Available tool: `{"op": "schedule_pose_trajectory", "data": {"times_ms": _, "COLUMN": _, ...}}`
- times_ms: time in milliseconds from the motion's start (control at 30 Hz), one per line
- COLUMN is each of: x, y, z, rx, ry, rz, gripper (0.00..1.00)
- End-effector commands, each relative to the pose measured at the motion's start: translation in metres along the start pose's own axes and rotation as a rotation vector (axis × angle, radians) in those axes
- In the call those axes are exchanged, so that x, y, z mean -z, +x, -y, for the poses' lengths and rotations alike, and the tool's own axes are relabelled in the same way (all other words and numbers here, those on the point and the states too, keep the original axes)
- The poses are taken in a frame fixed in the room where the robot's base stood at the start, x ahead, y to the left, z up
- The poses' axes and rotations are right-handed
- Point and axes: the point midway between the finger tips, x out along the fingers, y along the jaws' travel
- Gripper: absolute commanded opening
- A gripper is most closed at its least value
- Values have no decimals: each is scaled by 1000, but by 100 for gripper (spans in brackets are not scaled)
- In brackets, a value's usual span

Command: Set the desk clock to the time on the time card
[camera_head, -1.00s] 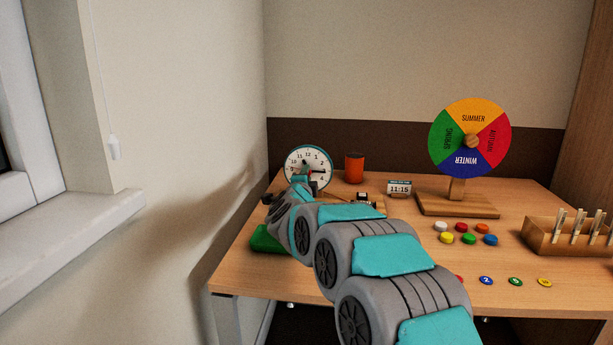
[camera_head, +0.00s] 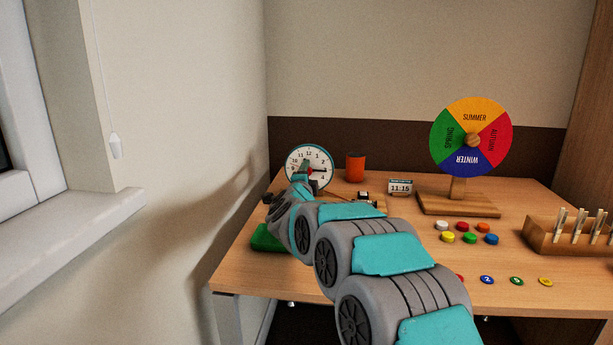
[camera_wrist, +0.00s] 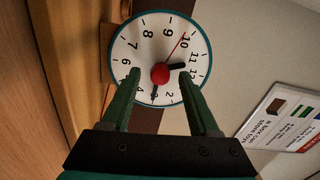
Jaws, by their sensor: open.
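The desk clock (camera_head: 321,156) stands at the back left of the desk, with a white face and teal rim. In the wrist view the clock (camera_wrist: 150,48) fills the upper middle, turned on its side. Its short black hand points between 11 and 12, its longer black hand points near 3, and a thin red hand points near 10. A red knob (camera_wrist: 160,74) sits at its centre. My gripper (camera_wrist: 160,77) is open, one green finger on each side of the knob, with gaps visible. The time card (camera_head: 400,188) reads 11:15 and stands right of the clock.
An orange cup (camera_head: 355,167) stands right of the clock. A season wheel (camera_head: 471,137) on a wooden base, coloured counters (camera_head: 467,238) and a wooden peg box (camera_head: 560,240) are farther right. A green thing (camera_head: 266,239) lies under my arm. A wall is close on the left.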

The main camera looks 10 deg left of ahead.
Motion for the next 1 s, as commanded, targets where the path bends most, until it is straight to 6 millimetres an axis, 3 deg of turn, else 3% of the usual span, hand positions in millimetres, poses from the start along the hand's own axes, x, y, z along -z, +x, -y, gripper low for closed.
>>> {"op": "schedule_pose_trajectory", "data": {"times_ms": 267, "x": 0, "y": -10, "z": -1, "rx": 0, "ry": 0, "rz": 0, "gripper": 61}}
{"op": "schedule_pose_trajectory", "data": {"times_ms": 800, "x": 0, "y": -74, "z": 0, "rx": 1, "ry": 1, "rz": 1, "gripper": 61}}
{"op": "schedule_pose_trajectory", "data": {"times_ms": 1000, "x": -1, "y": -78, "z": 0, "rx": 0, "ry": 0, "rz": 1, "gripper": 61}}
